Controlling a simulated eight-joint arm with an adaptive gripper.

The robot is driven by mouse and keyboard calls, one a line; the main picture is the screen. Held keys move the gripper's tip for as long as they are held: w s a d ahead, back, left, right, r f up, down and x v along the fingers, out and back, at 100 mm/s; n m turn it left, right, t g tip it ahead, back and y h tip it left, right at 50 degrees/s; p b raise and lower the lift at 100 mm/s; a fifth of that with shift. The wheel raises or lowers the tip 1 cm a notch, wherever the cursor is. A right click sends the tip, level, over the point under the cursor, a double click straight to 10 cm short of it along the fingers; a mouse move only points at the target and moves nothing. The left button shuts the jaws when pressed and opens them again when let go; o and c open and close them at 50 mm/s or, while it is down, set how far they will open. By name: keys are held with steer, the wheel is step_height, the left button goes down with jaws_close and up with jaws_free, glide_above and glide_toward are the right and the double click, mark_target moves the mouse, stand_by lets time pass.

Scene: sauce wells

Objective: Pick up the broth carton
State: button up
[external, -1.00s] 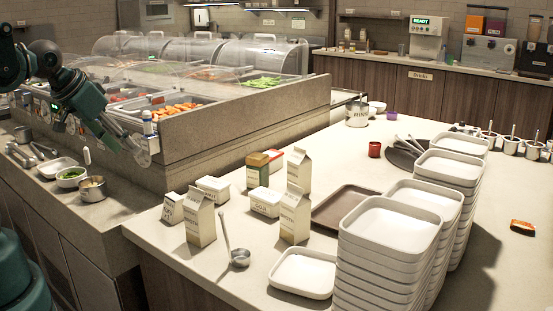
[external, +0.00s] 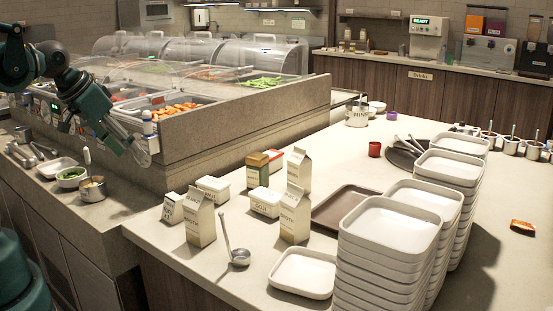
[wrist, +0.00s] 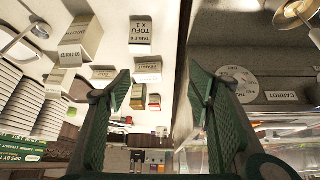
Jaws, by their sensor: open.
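Several cream gable-top cartons stand upright on the pale counter (external: 345,270). The front middle carton (external: 295,215) has a label that looks like it reads broth, but the print is too small to be sure. Another carton (external: 200,219) stands to its left and a third (external: 299,171) behind it. My gripper (external: 146,155) is at the left, by the food bar's edge, well apart from the cartons. In the wrist view my gripper (wrist: 160,88) has its two fingers wide apart with nothing between them. Cartons show upside down at that view's upper left (wrist: 82,40).
White tubs (external: 265,202) and small boxes stand among the cartons. A ladle (external: 238,256) and an empty white tray (external: 303,272) are in front. Tall tray stacks (external: 385,250) stand to the right. The food bar's raised stone edge (external: 250,120) lies behind.

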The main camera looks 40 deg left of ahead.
steer(key=w+d+f+m+g+h, duration=0.2)
steer(key=d+m+g+h, duration=0.1)
steer(key=d+m+h, duration=0.3)
steer(key=w+d+f+m+g+h+p, duration=0.1)
steer(key=w+d+f+m+g+h, duration=0.2)
steer(key=d+m+h, duration=0.3)
steer(key=shift+w+d+f+m+h, duration=0.3)
steer(key=shift+f+m+h, duration=0.1)
steer(key=shift+m, duration=2.1)
steer(key=shift+r, duration=0.1)
steer(key=shift+d, duration=0.1)
steer(key=shift+x, duration=1.25)
steer(key=shift+s+d+b, duration=0.1)
steer(key=shift+b, duration=0.2)
